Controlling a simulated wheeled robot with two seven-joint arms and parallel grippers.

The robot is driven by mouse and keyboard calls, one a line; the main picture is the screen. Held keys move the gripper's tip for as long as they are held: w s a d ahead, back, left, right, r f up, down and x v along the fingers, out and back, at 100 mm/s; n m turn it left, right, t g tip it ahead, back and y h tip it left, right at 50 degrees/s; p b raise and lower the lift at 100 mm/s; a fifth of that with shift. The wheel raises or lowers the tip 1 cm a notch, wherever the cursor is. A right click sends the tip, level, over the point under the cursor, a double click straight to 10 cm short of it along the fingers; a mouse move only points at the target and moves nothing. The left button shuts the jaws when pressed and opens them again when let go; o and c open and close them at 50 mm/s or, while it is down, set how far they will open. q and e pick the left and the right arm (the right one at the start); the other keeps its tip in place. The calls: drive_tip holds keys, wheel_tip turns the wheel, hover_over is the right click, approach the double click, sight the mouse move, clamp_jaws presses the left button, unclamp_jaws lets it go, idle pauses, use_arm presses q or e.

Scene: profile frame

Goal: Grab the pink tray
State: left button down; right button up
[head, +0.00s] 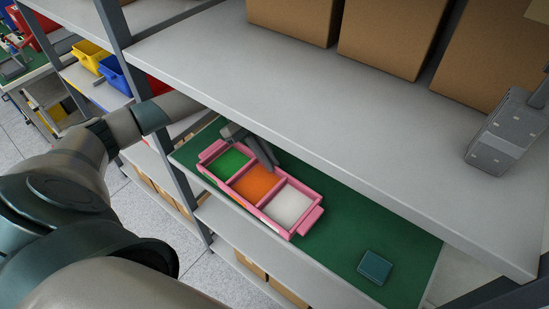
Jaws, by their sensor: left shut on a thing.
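The pink tray (265,214) lies on a green mat on the middle shelf, with its long side running from upper left to lower right. It has three compartments, with green, orange and white contents, and a handle at each end. My left gripper (262,158) comes in from the left under the upper shelf and is shut at the tray's far long edge, near the green and orange compartments. The fingertips are partly hidden, but the gripper appears shut on the tray's edge. My right gripper is not in view.
The upper shelf (330,110) overhangs the tray and carries cardboard boxes (385,35) and a grey device (500,135). A small teal block (375,267) lies on the green mat (345,235) at right. A shelf post (182,195) stands left of the tray.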

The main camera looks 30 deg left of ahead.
sight(233, 195)
use_arm(q)
drive_tip(key=s+b, duration=0.1)
drive_tip(key=s, duration=0.3)
drive_tip(key=s+b, duration=0.1)
drive_tip(key=s, duration=0.4)
drive_tip(key=s+a+b, duration=0.1)
drive_tip(key=s, duration=0.3)
drive_tip(key=shift+s+b, duration=0.2)
drive_tip(key=shift+b, duration=0.15)
drive_tip(key=shift+s, duration=0.7)
